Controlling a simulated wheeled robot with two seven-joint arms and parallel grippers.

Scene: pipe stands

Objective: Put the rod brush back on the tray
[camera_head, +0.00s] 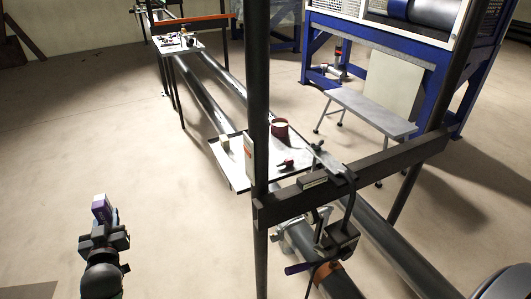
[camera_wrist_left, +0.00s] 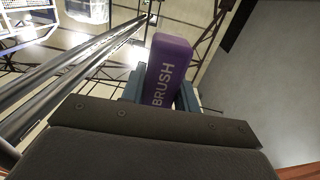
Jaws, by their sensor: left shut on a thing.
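My left gripper (camera_head: 105,222) is at the lower left of the head view, above open floor. It is shut on the rod brush (camera_head: 101,207), whose purple block end sticks up from the fingers. In the left wrist view the purple block (camera_wrist_left: 170,68) reads "BRUSH" and sits between the blue-grey fingers of the left gripper (camera_wrist_left: 160,88). Any rod or bristles are hidden. My right gripper is not in view.
A dark upright post (camera_head: 258,90) and a crossbeam (camera_head: 390,170) stand in front of the tray. A clamp-like device (camera_head: 338,237) hangs by the beam.

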